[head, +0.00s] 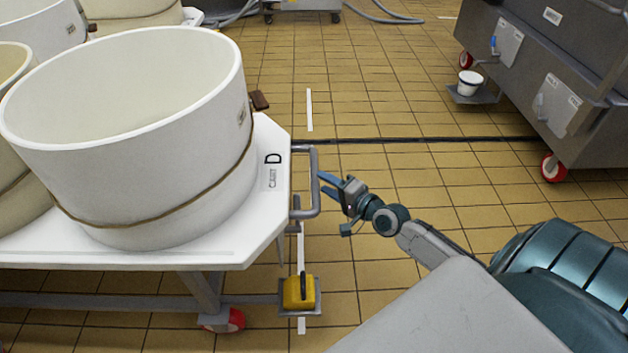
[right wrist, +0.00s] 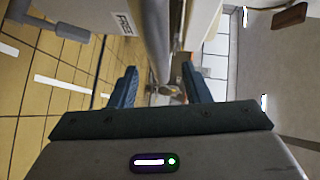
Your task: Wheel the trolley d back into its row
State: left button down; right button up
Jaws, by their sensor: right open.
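Trolley d (head: 235,252) is a white-topped cart at the left of the head view, marked "CART D". It carries a large white round vat (head: 150,150) with a cord around it. A grey bar handle (head: 314,180) stands out from its right end. My right gripper (head: 322,184) is open at this handle, its fingertips close beside the upright bar. In the right wrist view, a grey bar (right wrist: 157,40) shows ahead between the two open fingers (right wrist: 160,88). I cannot tell whether they touch it. My left gripper is not in view.
A yellow block (head: 299,292) sits on a low plate below the handle. White floor dashes (head: 309,110) and a dark floor channel (head: 420,140) run nearby. More vats stand behind at left. A grey metal unit (head: 550,80) on red wheels stands at right. Tiled floor between is clear.

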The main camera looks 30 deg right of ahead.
aim_at(315, 178)
jog(key=b+x, duration=0.1)
jog(key=x, duration=0.4)
jog(key=shift+s, duration=0.1)
grip_shut()
